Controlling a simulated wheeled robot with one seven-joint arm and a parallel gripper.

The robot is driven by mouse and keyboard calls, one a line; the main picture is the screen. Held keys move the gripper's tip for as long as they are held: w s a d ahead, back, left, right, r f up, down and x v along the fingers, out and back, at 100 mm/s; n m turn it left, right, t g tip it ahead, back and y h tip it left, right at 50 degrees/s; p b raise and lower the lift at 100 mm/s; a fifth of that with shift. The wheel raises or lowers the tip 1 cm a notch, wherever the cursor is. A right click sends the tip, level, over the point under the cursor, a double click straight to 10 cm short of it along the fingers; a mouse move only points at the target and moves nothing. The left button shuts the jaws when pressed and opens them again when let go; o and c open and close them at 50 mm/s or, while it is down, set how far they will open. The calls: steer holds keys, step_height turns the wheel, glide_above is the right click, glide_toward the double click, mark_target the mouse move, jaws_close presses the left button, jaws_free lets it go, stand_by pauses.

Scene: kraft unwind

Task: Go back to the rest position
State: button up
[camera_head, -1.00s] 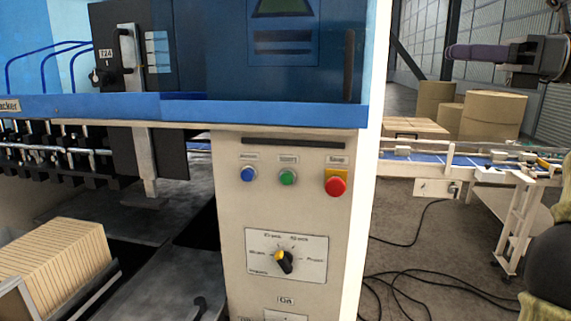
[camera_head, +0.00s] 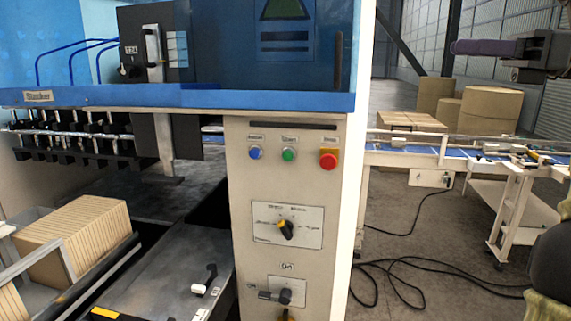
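My gripper (camera_head: 458,47) is at the upper right of the head view, pointing left, with a long purple finger on a dark grey body. It is seen from the side, so the gap between its fingers is hidden. No held object shows. It appears in front of the far wall, clear of the machine in the picture. Part of my arm (camera_head: 553,262) shows at the lower right edge.
A blue-and-white machine fills the left and middle. Its control panel (camera_head: 290,190) has blue, green and red buttons and rotary knobs. Cardboard stacks (camera_head: 75,238) sit lower left. A conveyor (camera_head: 408,155), paper rolls (camera_head: 490,108) and floor cables (camera_head: 430,268) are at right.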

steer(key=w+d+m+t+h, duration=0.45)
steer(key=w+m+t, duration=1)
steer(key=m, duration=0.65)
steer(key=w+f+m+g+h, duration=0.1)
steer(key=w+f+m+h, duration=0.1)
steer(key=f+m+h, duration=0.65)
steer(key=w+f+m+g+h, duration=0.1)
steer(key=w+f+m+h, duration=0.35)
steer(key=f+m, duration=0.75)
steer(key=s+a+f+m+g, duration=0.2)
steer(key=s+a+f+g, duration=0.1)
steer(key=f, duration=0.5)
steer(key=s+a+f+m+g, duration=0.1)
steer(key=s+a+f+g, duration=0.2)
steer(key=f, duration=0.4)
steer(key=s+a+f+m+g, duration=0.2)
steer(key=s+f+g, duration=0.15)
steer(key=f, duration=0.45)
steer(key=s+a+f+m+g, duration=0.1)
steer(key=s+a+f+g, duration=0.2)
steer(key=s+f, duration=0.4)
steer(key=s+a+f+m+g, duration=0.2)
steer(key=s+a+f+g, duration=0.2)
steer(key=s+f, duration=0.4)
steer(key=s+a+y, duration=0.1)
steer(key=s, duration=0.5)
steer(key=shift+a, duration=0.3)
